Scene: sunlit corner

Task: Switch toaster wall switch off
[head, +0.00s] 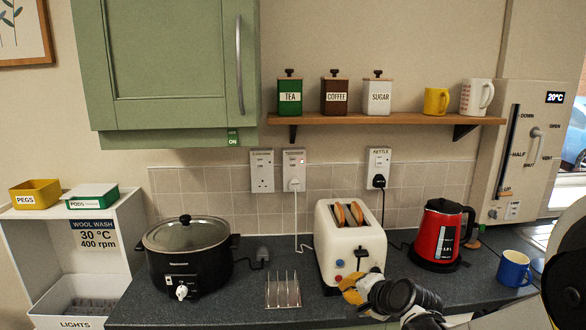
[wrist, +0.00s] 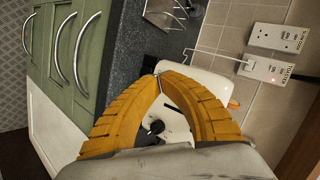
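The toaster wall switch is on a white socket plate (head: 294,160) labelled TOASTER, on the wall behind the toaster. A small red light glows on it, and a white plug with a cord is in it. The plate also shows at the right of the wrist view (wrist: 264,70), with its red light visible. The cream toaster (head: 350,245) holds two slices of bread. My gripper (head: 351,288) is low in front of the toaster, well below and right of the switch, not touching it. In the wrist view its yellow fingers (wrist: 157,73) meet at the tips, with nothing held between them.
Another socket plate (head: 262,170) sits just left, and the KETTLE socket (head: 379,160) is to the right. A slow cooker (head: 187,255), a toast rack (head: 283,291), a red kettle (head: 438,230) and a blue mug (head: 513,268) stand on the counter. A shelf (head: 390,118) hangs above the sockets.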

